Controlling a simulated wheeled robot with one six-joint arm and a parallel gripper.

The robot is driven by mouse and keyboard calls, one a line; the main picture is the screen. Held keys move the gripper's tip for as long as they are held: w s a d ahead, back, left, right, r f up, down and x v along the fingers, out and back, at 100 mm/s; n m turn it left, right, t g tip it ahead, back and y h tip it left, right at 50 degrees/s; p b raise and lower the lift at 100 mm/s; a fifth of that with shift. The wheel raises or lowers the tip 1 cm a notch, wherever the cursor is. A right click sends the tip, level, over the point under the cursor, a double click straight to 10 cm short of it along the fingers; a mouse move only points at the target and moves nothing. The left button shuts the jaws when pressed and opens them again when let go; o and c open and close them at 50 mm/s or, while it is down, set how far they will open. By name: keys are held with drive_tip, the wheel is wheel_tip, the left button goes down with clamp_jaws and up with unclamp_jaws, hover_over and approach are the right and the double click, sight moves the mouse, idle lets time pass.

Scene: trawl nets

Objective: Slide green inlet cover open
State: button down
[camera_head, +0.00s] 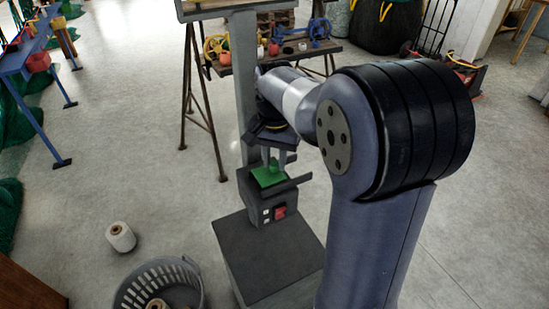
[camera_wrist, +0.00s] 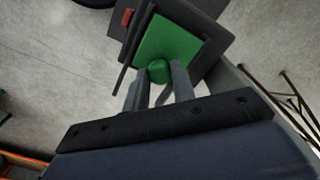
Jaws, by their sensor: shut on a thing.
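The green inlet cover (camera_head: 268,176) is a flat green plate on top of a grey machine (camera_head: 274,199) that has a red switch on its front. In the wrist view the green cover (camera_wrist: 171,40) fills the upper middle and has a round green knob (camera_wrist: 159,71) at its near edge. My gripper (camera_wrist: 161,78) is shut on the knob, with one finger on each side of it. In the head view my gripper (camera_head: 274,160) reaches down onto the cover from above, and the fingers partly hide the knob. I cannot tell how much of the inlet lies under the cover.
A dark grey platform (camera_head: 268,258) lies below the machine. A grey basket (camera_head: 160,284) and a white spool (camera_head: 120,236) are on the floor at left. A trestle table (camera_head: 330,50) with floats stands behind. A blue bench (camera_head: 30,55) is at far left.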

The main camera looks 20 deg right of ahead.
drive_tip(key=w+d+p, duration=0.1)
drive_tip(key=d+p, duration=0.1)
drive_tip(key=d, duration=0.4)
drive_tip(key=shift+w+d, duration=0.2)
drive_tip(key=shift+d, duration=0.2)
drive_tip(key=c, duration=1.2)
unclamp_jaws()
drive_tip(key=shift+d, duration=0.1)
wheel_tip(320, 180, up, 11)
drive_tip(key=shift+f, duration=0.1)
